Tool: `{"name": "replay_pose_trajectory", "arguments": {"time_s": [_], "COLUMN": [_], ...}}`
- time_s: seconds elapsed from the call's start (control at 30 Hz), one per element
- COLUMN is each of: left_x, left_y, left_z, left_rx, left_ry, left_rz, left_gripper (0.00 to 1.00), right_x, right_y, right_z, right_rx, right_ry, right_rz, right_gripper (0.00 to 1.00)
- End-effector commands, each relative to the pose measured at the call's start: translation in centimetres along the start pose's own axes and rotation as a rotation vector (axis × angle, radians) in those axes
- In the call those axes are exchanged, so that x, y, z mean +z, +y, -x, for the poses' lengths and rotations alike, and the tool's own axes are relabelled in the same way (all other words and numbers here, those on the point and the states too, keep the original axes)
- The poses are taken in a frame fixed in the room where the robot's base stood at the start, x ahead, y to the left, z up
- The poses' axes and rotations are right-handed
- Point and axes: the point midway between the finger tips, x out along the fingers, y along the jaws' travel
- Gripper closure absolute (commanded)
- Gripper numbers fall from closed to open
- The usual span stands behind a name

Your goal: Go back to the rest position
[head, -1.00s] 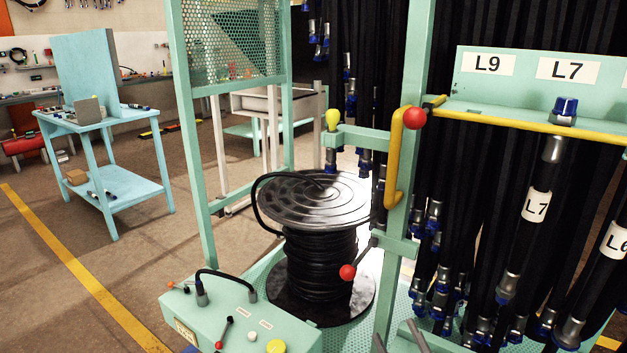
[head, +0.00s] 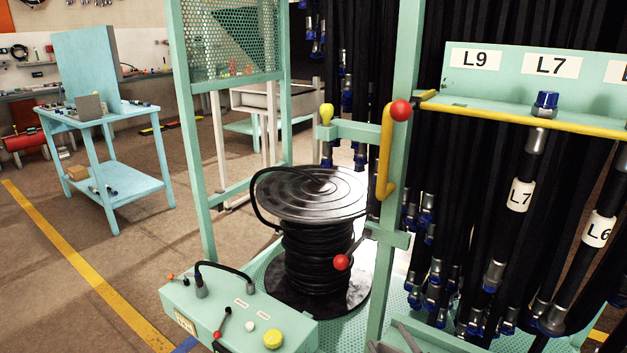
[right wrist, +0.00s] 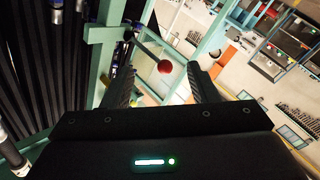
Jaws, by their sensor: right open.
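My right gripper (head: 392,343) shows only by its grey fingertips at the bottom edge of the head view. In the right wrist view its two dark fingers (right wrist: 162,82) are spread apart with nothing held between them. A red ball knob (right wrist: 165,67) on a dark lever shows between and beyond the fingertips there; I cannot tell its distance. My left gripper is in neither view.
A black hose reel (head: 318,240) stands behind a green control box (head: 235,318). A green post (head: 392,200) with a yellow handle (head: 386,165) rises ahead. Labelled hoses (head: 521,195) hang at right. A blue table (head: 105,125) stands left, with open floor nearby.

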Motion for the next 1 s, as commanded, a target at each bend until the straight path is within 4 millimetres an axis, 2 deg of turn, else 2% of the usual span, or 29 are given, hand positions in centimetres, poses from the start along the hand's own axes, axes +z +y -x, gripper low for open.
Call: {"name": "replay_pose_trajectory", "arguments": {"time_s": [0.17,0.27,0.4,0.6,1.0], "left_x": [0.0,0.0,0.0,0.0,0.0], "left_y": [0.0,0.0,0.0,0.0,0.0], "left_z": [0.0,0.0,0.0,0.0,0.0], "left_rx": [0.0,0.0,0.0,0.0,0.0], "left_ry": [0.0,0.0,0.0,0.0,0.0], "left_rz": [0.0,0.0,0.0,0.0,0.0], "left_gripper": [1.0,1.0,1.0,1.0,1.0], "right_x": [2.2,3.2,4.1,4.0,2.7], "right_y": [-1.2,-1.8,-2.5,-3.0,-3.5], "right_z": [2.4,4.9,9.2,14.2,21.6], "right_rx": [-0.07,-0.104,-0.142,-0.17,-0.197], "right_ry": [-0.332,-0.531,-0.792,-1.045,-1.375], "right_rz": [-0.125,-0.196,-0.287,-0.369,-0.466], "right_gripper": [0.47,0.47,0.47,0.47,0.47]}}
